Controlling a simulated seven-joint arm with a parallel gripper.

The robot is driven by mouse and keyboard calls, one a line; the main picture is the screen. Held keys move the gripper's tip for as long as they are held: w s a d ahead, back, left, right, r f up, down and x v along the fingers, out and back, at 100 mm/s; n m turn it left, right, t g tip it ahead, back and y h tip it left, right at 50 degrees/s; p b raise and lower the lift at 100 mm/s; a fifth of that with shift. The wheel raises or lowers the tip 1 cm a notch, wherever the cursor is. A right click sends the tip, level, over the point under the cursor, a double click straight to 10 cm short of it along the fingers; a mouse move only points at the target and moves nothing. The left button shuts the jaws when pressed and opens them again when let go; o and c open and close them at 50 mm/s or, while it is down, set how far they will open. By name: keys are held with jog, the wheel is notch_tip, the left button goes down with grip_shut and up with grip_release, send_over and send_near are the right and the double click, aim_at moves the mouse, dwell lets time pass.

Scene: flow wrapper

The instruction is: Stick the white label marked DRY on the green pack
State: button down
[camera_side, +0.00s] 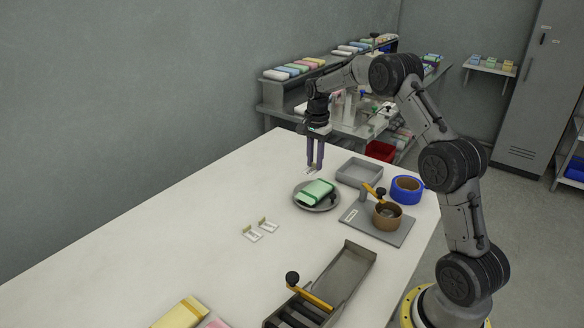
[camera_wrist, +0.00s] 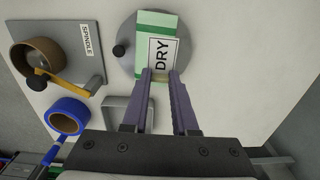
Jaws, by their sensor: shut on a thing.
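The white label marked DRY (camera_wrist: 164,50) has a tan tab at one end, which is between my fingertips. My gripper (camera_wrist: 160,80) is shut on this label; in the side view my gripper (camera_side: 314,168) points down over the far edge of a round grey dish. The green pack (camera_side: 318,193) lies in that dish (camera_side: 302,204). In the wrist view the label covers part of the green pack (camera_wrist: 150,19). In the side view the label (camera_side: 311,171) appears a little above the pack, apart from it.
Two white labels (camera_side: 253,233) lie on the table left of the dish. A grey tray (camera_side: 360,171), blue tape roll (camera_side: 407,188) and spindle plate with brown roll (camera_side: 388,216) stand to the right. A metal trough (camera_side: 345,277) and yellow pack (camera_side: 180,312) are nearer. The left table is clear.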

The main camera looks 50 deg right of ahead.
aim_at(321, 185)
jog(key=shift+s+d+f, duration=0.25)
jog(key=shift+s+d, duration=0.1)
jog(key=shift+d, duration=0.15)
jog(key=shift+s+d+f, duration=0.2)
jog(key=shift+s+d, duration=0.1)
jog(key=shift+d, duration=0.2)
jog(key=shift+f, duration=1.9)
jog(key=shift+f, duration=1.15)
dwell(0.5)
jog(key=c, duration=1.1)
grip_release()
jog(key=o, duration=0.5)
jog(key=shift+c, duration=0.2)
notch_tip(321, 185, up, 8)
